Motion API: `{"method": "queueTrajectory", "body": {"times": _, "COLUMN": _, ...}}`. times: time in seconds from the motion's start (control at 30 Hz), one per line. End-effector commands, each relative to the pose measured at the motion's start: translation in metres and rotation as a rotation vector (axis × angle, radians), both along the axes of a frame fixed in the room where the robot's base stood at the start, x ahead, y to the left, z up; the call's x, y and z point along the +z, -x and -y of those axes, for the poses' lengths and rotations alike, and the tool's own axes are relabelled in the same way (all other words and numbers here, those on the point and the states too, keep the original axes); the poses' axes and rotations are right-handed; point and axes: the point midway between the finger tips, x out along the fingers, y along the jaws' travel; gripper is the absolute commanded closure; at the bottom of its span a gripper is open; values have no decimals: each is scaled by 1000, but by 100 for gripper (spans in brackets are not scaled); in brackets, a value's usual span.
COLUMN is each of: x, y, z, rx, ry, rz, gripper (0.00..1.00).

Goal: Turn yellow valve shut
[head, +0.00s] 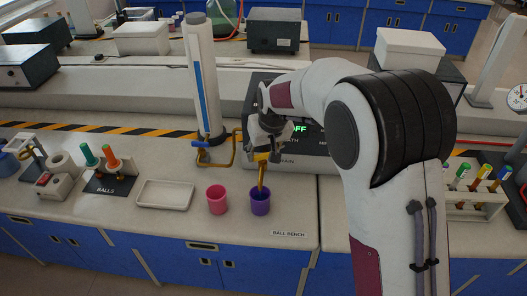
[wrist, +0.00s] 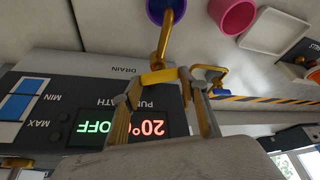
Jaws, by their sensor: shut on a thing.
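The yellow valve (wrist: 160,76) is a short yellow bar on the drain spout (wrist: 166,40) of the dark bath unit (wrist: 50,105). My gripper (wrist: 163,85) is shut on it, with one finger at each end in the wrist view. In the head view my gripper (head: 266,148) is at the front of the unit, and its fingers partly hide the valve. The spout (head: 261,178) points down into a purple cup (head: 260,205), which also shows in the wrist view (wrist: 155,12). Whether liquid is flowing cannot be told.
A pink cup (head: 217,200) and a white tray (head: 165,194) stand left of the purple cup. A tall white column (head: 203,85) with a yellow pipe and blue handle (head: 200,144) stands close on the left. A rack of tubes (head: 475,200) is at the right.

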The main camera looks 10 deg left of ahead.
Motion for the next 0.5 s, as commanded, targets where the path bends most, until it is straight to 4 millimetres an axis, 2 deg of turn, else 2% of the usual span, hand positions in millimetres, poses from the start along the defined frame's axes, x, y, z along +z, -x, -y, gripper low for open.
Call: {"method": "queueTrajectory", "body": {"times": 0.5, "x": 0, "y": 1, "z": -2, "rx": -243, "ry": 2, "rz": -1, "gripper": 79}}
